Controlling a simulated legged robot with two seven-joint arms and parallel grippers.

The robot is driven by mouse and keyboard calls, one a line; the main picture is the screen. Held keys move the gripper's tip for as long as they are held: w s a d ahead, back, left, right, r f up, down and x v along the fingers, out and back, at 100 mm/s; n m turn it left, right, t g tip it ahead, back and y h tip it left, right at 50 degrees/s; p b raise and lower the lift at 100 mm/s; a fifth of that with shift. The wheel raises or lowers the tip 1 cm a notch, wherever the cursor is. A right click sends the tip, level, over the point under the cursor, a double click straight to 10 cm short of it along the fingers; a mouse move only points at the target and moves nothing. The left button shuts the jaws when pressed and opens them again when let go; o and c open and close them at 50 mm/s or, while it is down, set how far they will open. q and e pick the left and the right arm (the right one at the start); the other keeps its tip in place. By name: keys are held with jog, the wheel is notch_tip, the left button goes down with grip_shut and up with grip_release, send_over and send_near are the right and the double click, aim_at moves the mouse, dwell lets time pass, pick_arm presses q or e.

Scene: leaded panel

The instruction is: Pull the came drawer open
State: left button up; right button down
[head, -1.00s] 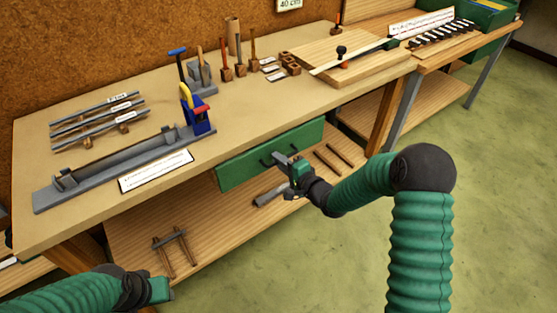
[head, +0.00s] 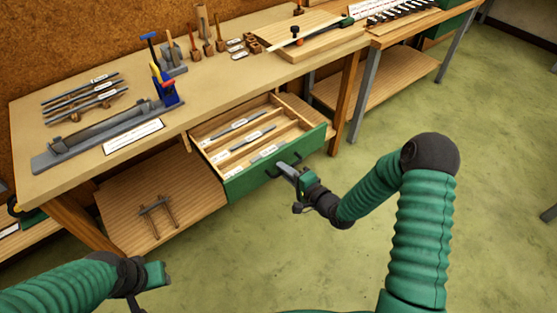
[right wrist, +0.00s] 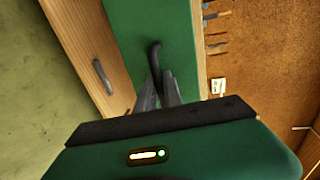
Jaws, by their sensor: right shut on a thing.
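The came drawer (head: 235,181) stands pulled out from under the bench top in the head view, with its green front facing me. Inside, wooden dividers separate several grey strips with white labels. My right gripper (head: 284,169) is shut on the drawer's dark handle (head: 270,172), near the middle of the front. In the right wrist view the fingers (right wrist: 158,92) close on the handle (right wrist: 153,55) against the green front (right wrist: 170,30). My left gripper (head: 155,278) is at the lower left, away from the drawer; its fingers are unclear.
The bench top (head: 75,160) holds a grey channel tool (head: 95,135), grey bars on rests and wooden-handled tools. A clamp-like frame (head: 157,215) lies on the lower shelf (head: 120,205). The green floor (head: 300,240) in front of the drawer is free.

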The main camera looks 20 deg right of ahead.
jog(key=f+p+v, duration=0.1)
jog(key=v, duration=0.6)
jog(key=shift+s+f, duration=0.4)
jog(key=shift+f, duration=0.05)
jog(key=c, duration=1.8)
grip_release()
jog(key=shift+d, duration=0.1)
jog(key=shift+o, duration=0.2)
jog(key=shift+w, duration=0.1)
jog(key=shift+r+p, duration=0.1)
jog(key=shift+p, duration=0.2)
